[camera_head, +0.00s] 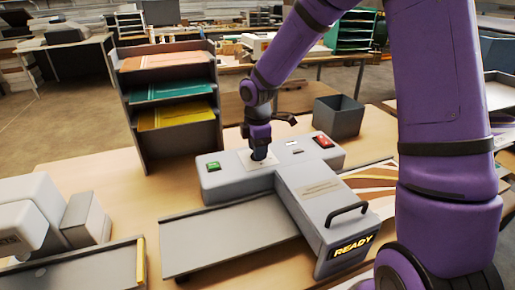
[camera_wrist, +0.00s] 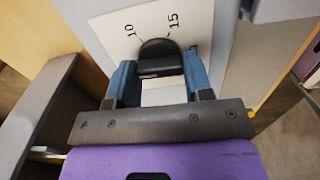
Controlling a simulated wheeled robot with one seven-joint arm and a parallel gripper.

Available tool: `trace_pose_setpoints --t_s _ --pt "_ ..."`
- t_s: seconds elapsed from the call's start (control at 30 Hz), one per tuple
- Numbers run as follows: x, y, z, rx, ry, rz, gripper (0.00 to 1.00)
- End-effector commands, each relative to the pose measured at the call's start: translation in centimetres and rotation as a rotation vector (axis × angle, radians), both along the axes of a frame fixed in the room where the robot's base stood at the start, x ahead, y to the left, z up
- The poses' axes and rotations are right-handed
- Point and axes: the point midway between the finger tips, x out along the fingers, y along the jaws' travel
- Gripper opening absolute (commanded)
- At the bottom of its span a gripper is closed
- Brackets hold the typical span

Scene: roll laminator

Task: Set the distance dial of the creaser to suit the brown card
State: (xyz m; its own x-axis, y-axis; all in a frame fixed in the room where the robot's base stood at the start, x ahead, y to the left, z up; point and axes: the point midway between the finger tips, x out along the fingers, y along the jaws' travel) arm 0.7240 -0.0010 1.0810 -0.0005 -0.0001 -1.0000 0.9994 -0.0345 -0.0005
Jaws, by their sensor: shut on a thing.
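The creaser appears to be the grey machine (camera_head: 240,183) on the table, with a lit READY sign on its front arm. Its dial is a black knob (camera_wrist: 158,56) on a white plate (camera_wrist: 110,28) marked 10 and 15; another mark at the right is partly hidden. My gripper (camera_head: 261,157) points down at the plate. In the wrist view my gripper (camera_wrist: 158,76) has its blue fingers on either side of the knob, shut on it. I cannot tell which number the knob points to. An orange-brown sheet (camera_head: 163,60) lies in the rack's top shelf.
The dark rack (camera_head: 140,120) behind the machine also holds green and yellow sheets. The machine has a green button (camera_head: 213,166), a red switch (camera_head: 323,141) and a black handle (camera_head: 346,212). A dark bin (camera_head: 339,117) stands behind; striped sheets (camera_head: 370,185) lie right, a white device (camera_head: 35,215) left.

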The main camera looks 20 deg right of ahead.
Motion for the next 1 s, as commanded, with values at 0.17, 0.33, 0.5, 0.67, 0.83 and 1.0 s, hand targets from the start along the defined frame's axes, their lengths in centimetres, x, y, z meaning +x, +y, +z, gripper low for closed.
trace_pose_setpoints --t_s 0.17,0.33,0.5,0.67,0.83,1.0 --pt "0.10 0.00 0.09 0.000 -0.003 0.037 0.23" --pt "0.10 0.01 0.09 0.000 -0.003 0.051 0.23" --pt "0.11 0.01 0.09 0.000 -0.003 0.052 0.23" --pt "0.11 0.01 0.09 0.000 -0.003 0.051 0.51" --pt "0.07 0.00 0.05 0.000 -0.002 0.050 0.72" --pt "0.04 0.00 0.05 0.000 -0.001 0.050 0.72"
